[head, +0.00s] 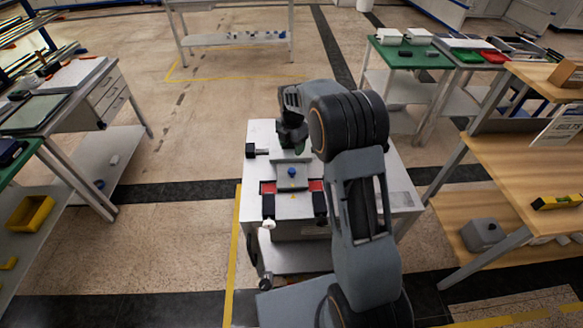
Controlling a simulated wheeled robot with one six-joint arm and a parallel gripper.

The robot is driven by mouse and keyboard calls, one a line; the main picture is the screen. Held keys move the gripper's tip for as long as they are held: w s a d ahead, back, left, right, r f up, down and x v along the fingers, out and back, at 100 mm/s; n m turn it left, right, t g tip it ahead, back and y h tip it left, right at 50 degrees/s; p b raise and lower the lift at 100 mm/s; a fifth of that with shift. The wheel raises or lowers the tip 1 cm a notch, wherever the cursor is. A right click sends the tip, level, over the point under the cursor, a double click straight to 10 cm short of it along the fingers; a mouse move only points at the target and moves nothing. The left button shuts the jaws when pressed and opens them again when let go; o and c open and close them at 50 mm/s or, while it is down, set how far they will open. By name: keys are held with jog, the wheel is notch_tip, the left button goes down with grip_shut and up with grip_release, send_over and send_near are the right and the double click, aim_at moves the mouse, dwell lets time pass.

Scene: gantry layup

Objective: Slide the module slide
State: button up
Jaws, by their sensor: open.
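The module slide (292,181) appears to be the light grey plate with a small blue knob (294,171), on top of the white workstation (400,188) in front of me. Red pads (267,187) show on both sides of it, and dark rail-like parts stand at its near side. My gripper (296,148) points down at the far end of the plate, beyond the blue knob. It is open. My arm hides part of the right side of the workstation top, and I cannot tell whether the fingers touch anything.
A small black block (256,150) sits at the workstation's left edge. A wooden shelf unit (530,165) stands close on the right, with a grey container (482,235) low on it. A grey desk (75,105) stands at the left. Open floor lies left of the workstation.

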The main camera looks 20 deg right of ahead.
aim_at(292, 170)
notch_tip(292, 170, down, 12)
jog(key=shift+p, duration=0.95)
grip_shut()
